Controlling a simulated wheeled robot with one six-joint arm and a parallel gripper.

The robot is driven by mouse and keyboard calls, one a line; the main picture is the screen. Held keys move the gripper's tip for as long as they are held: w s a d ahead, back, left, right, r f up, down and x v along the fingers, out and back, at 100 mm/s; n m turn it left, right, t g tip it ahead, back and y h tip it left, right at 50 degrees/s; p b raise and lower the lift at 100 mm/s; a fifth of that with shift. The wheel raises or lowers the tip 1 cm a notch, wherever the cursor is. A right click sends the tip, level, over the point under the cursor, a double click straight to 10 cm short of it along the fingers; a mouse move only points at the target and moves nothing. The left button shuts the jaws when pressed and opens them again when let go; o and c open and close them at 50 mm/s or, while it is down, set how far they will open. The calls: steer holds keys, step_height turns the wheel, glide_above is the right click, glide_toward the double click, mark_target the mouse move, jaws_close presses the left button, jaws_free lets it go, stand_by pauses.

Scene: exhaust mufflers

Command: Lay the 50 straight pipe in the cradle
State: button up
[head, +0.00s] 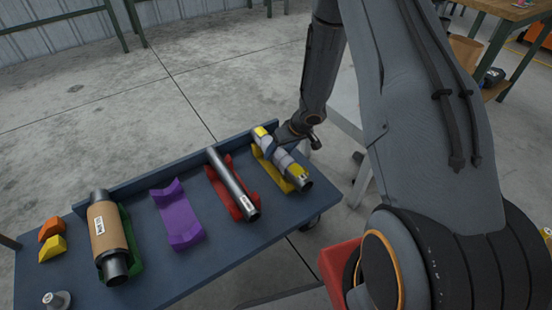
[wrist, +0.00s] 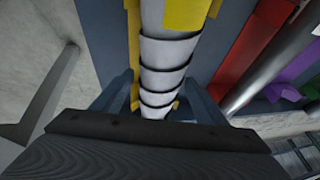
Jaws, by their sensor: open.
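A plain straight steel pipe (head: 232,184) with a small white label lies lengthwise in a red cradle (head: 222,193); the label is too small to read. The pipe also shows at the right in the wrist view (wrist: 272,70). A pale ribbed pipe (head: 284,160) with a yellow tag lies in the yellow cradle (head: 265,170). My gripper (wrist: 160,88) is open, its fingers on either side of this ribbed pipe (wrist: 163,75). Contact with the pipe cannot be told.
A purple cradle (head: 176,214) stands empty left of the red one. A cardboard-wrapped muffler (head: 104,232) rests in a green cradle (head: 131,248). Orange (head: 51,228) and yellow (head: 52,248) blocks stand at the left. The blue cart top (head: 185,277) has a raised back edge.

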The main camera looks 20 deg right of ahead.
steer(key=shift+w+a+f, duration=0.1)
steer(key=shift+f, duration=0.2)
steer(key=shift+r, duration=0.1)
steer(key=c, duration=1.5)
